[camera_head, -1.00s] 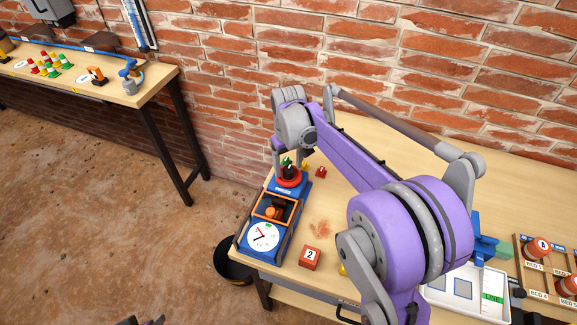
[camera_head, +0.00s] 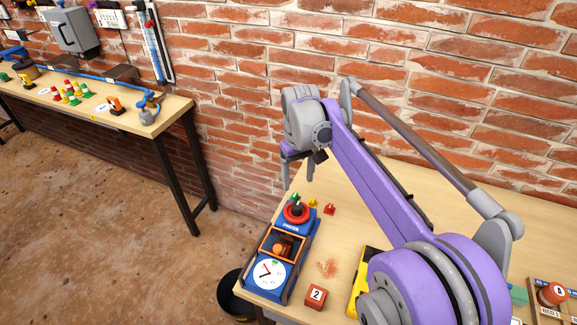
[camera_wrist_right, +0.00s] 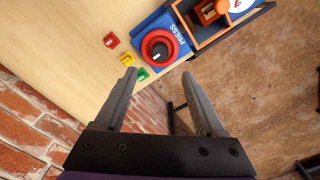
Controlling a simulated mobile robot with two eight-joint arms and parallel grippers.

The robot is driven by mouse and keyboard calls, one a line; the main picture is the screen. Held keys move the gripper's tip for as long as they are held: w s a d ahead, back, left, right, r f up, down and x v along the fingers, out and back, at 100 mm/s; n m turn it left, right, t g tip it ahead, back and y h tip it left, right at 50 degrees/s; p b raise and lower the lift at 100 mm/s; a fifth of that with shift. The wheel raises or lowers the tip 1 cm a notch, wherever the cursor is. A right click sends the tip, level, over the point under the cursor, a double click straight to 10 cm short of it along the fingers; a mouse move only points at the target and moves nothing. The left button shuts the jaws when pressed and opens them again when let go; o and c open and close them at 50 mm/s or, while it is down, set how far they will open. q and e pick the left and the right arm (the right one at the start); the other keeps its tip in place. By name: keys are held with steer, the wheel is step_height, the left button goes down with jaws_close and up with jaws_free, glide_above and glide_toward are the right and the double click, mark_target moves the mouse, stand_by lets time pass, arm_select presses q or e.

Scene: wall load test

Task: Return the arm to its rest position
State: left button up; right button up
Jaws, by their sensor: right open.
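My right arm (camera_head: 372,170) is purple and grey and reaches over the table from the lower right in the head view. Its gripper (camera_head: 297,168) is raised above the far end of the blue press unit (camera_head: 291,227). In the right wrist view the two grey fingers (camera_wrist_right: 160,78) stand wide apart with nothing between them. The unit's red ring (camera_wrist_right: 157,47) with a dark centre lies beyond the fingertips, apart from them. My left gripper is not in view.
A red block numbered 2 (camera_head: 316,295), a yellow item (camera_head: 360,282) and small coloured pieces (camera_head: 330,209) lie near the press unit. A brick wall (camera_head: 240,85) stands behind. A second bench (camera_head: 135,118) is at the left, with open floor between. A black bucket (camera_head: 237,298) is below.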

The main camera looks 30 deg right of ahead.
steer(key=s+a+f+t, duration=0.2)
steer(key=s+a+f, duration=0.3)
steer(key=s, duration=0.5)
steer(key=s+a+f+t+p, duration=0.1)
steer(key=s+a+f+t, duration=0.2)
steer(key=s, duration=0.8)
steer(key=shift+a+f, duration=0.9)
steer(key=shift+a, duration=0.25)
